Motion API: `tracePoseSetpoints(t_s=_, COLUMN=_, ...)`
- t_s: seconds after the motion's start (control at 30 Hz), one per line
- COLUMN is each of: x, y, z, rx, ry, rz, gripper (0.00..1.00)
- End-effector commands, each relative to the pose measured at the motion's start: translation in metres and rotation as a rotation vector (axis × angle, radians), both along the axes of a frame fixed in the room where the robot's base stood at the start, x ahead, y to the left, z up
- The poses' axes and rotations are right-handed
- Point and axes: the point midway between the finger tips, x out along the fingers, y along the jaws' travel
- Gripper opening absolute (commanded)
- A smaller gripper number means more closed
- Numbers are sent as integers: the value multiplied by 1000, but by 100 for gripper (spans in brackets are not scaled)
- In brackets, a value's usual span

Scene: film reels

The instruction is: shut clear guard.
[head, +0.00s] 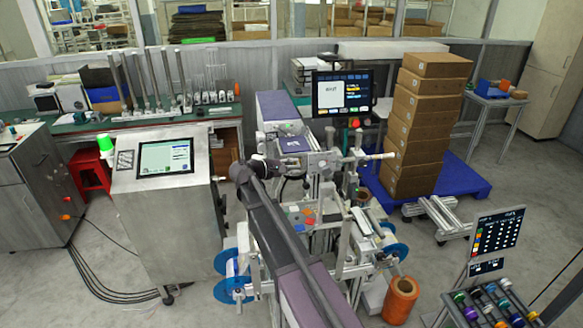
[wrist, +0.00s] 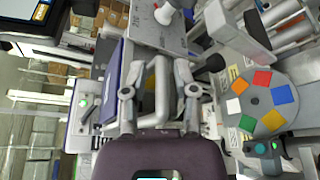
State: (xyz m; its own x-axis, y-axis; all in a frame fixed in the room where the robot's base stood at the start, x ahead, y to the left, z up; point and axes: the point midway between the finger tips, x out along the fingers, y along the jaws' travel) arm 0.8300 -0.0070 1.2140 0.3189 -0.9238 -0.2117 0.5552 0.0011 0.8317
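My gripper (wrist: 161,70) is over the middle of the machine, its two fingers spread apart on either side of a pale grey bar (wrist: 163,92) in the wrist view. I cannot tell whether the fingers touch this bar or whether it belongs to the guard. I cannot make out a clear guard in either view, because see-through parts do not stand out from the metalwork. In the head view my arm crosses in front of the machine and hides part of it. The grey disc with coloured patches (wrist: 240,100) lies right of my gripper in the wrist view.
A control cabinet with a screen (head: 165,158) stands left of the machine. A black monitor (head: 342,93) is behind it, and stacked cartons (head: 424,125) stand at right. Blue reels (head: 396,253) and an orange spool (head: 400,300) are low at the front.

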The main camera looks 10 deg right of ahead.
Motion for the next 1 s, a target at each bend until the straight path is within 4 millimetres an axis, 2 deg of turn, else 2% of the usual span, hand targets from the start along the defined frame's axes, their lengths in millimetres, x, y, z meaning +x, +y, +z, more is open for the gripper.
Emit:
tracePoseSetpoints(t_s=0.03, x=0, y=0, z=0, rx=1, ry=1, rz=-2, gripper=8)
tracePoseSetpoints(t_s=0.07, x=0, y=0, z=0, rx=1, ry=1, rz=-2, gripper=0)
tracePoseSetpoints(t_s=0.37, x=-1, y=-1, z=-3, rx=1, ry=1, rz=-4, gripper=0)
tracePoseSetpoints(t_s=1.0, x=-1, y=-2, z=-56, rx=0, ry=2, rz=-6, gripper=0)
